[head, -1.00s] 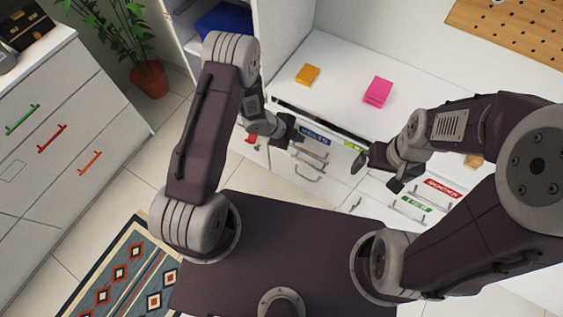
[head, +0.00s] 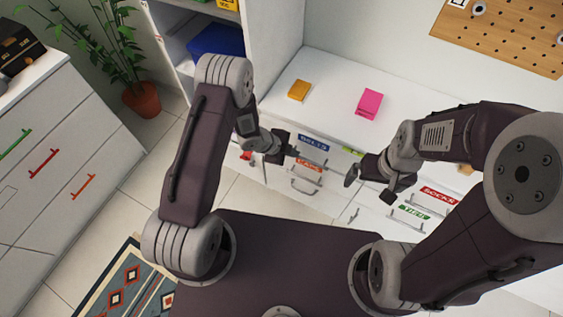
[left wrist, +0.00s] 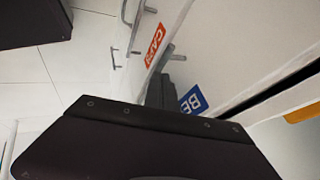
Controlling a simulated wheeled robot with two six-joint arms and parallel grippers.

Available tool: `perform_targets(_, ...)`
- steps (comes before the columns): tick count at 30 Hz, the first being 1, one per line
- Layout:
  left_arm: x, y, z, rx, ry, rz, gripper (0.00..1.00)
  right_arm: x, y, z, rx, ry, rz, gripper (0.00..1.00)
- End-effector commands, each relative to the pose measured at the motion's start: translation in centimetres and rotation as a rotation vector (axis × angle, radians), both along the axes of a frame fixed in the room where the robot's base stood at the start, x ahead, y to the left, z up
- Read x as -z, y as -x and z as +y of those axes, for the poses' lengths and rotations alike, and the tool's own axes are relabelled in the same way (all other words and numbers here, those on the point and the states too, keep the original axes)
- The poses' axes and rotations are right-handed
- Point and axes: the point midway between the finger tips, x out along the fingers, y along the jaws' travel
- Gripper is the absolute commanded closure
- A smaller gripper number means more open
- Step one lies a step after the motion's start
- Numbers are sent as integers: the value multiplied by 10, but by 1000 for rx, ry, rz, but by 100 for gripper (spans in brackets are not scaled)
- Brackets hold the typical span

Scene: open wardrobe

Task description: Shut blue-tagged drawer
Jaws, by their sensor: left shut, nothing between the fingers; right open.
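The blue-tagged drawer's label (head: 313,142) reads BELTS and sits at the top of the white drawer unit. In the head view its front looks flush or nearly so with the unit. In the left wrist view the blue tag (left wrist: 193,100) shows at the right of the fingers, and a narrow dark gap runs along the drawer's top edge. My left gripper (head: 292,151) is shut and empty, at the drawer front by its handle; I cannot tell if it touches. The fingers also show in the left wrist view (left wrist: 161,92). My right gripper (head: 370,188) is open and empty before the unit.
Below is an orange-tagged drawer (head: 308,166). Red-tagged (head: 438,194) and green-tagged (head: 412,212) drawers are at the right. An orange box (head: 299,90) and pink box (head: 369,103) lie on the white top. A dresser (head: 60,150) stands at the left.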

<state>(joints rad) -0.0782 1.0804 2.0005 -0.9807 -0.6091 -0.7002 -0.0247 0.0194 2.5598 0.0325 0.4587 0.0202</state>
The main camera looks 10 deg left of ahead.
Motion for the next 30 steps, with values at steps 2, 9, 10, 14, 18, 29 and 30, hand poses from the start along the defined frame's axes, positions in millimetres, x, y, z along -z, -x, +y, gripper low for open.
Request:
perform_targets(2,-16,5,10,-3,-1,0,100,-4,0,0,0,0,1,0)
perform_targets(9,-56,23,36,-2,-3,4,100,-11,0,0,0,0,0,0)
perform_targets(10,-60,26,39,-2,-3,3,100,-12,0,0,0,0,0,0)
perform_targets(14,-73,32,48,-2,-3,6,100,-15,0,0,0,0,0,0)
perform_targets(18,-78,35,51,1,-3,7,100,-16,0,0,0,0,0,0)
perform_targets(29,-82,34,49,7,-4,-2,100,-17,0,0,0,0,0,0)
perform_targets(30,-91,28,48,12,-6,-24,100,-17,0,0,0,0,0,0)
